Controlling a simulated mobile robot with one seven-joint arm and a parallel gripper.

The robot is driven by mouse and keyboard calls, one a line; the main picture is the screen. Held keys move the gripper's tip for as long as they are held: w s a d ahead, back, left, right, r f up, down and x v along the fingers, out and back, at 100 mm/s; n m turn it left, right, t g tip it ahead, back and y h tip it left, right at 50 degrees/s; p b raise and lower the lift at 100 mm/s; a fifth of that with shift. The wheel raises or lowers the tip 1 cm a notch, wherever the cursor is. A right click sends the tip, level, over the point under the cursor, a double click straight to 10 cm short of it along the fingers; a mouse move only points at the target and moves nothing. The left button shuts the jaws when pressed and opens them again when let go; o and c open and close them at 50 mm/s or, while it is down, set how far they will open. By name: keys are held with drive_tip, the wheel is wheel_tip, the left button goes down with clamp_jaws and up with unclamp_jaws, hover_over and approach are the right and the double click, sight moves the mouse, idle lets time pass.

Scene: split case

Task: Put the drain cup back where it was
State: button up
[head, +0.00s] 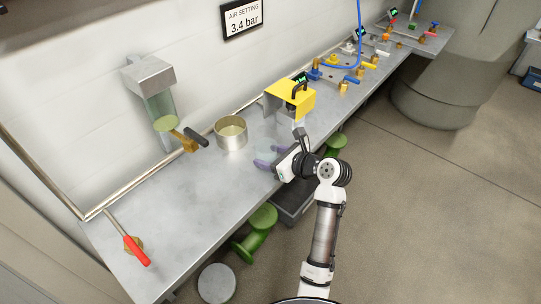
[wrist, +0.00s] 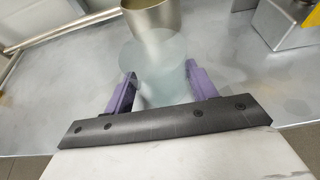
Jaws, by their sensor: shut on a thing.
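The drain cup looks like a clear, pale see-through cup, and it shows between my purple fingers in the wrist view (wrist: 158,66). My gripper (wrist: 161,76) is shut on it, one finger on each side. In the head view my gripper (head: 264,157) is over the front half of the steel bench, and the cup is faint and hard to make out there. A round metal pot (head: 231,135) stands on the bench just beyond the cup, and the cup overlaps its lower part in the wrist view (wrist: 152,17). I cannot tell whether the cup touches the bench.
A wall unit (head: 149,73) with a greenish clear bowl and a brass, black-handled valve (head: 185,140) hangs left of the pot. A yellow housing (head: 291,98) stands right of my gripper. A red-handled valve (head: 136,250) is at the bench's left end. The bench (head: 175,210) is clear between.

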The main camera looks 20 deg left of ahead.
drive_tip(key=o, duration=1.1)
drive_tip(key=shift+r, duration=0.1)
drive_tip(key=v, duration=1.2)
drive_tip(key=shift+b, duration=0.4)
